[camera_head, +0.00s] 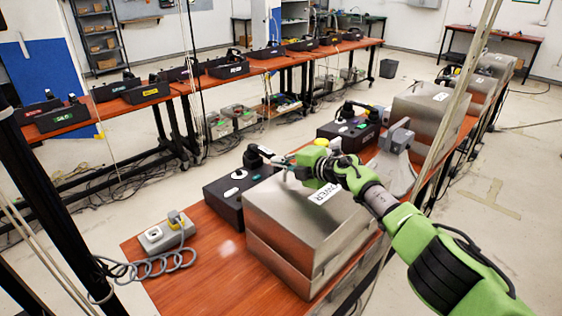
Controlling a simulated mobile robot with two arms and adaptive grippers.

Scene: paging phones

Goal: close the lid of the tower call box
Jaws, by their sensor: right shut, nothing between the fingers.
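The tower call box is a brushed metal box (285,262) on the near end of the wooden table. Its lid (270,207), with a white label ending in "OWER", lies down over the lower part. A seam runs around the sides, and I see no clear gap there. The far edge is partly hidden by my arm. My right gripper (272,161) is above the lid's far side, its fingers shut and empty. I cannot tell whether it touches the lid. My left gripper is not in view.
A black phone unit (229,196) stands left of the box. A grey device (166,232) with a coiled cord lies at the table's left. A grey horn speaker (395,172) and another metal box (428,112) stand farther back. A pale pole crosses the right side.

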